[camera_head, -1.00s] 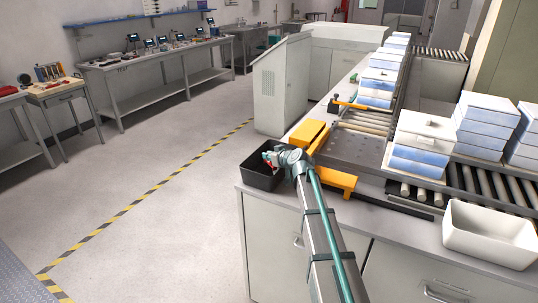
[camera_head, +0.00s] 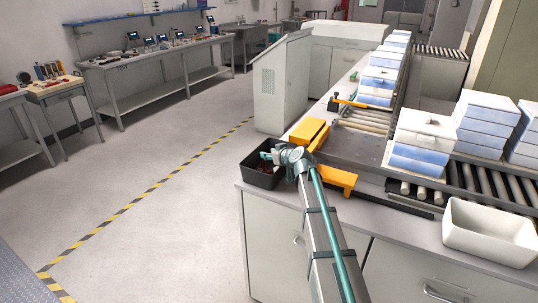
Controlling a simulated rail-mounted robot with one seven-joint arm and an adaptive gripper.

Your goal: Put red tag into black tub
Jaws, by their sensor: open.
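The black tub (camera_head: 256,178) stands at the left corner of the near counter. My gripper (camera_head: 267,156) is over the tub's opening, at its right side, with its jaws open. A small dark reddish patch shows inside the tub, below the jaws. It looks like the red tag, but it is too small and shaded to be sure. My wrist hides the tub's right part.
A yellow block (camera_head: 308,133) and an orange bar (camera_head: 336,180) lie right of the tub. A white bin (camera_head: 489,243) stands at the counter's right. White and blue boxes (camera_head: 423,142) stand on the roller conveyor. Floor left of the counter is clear.

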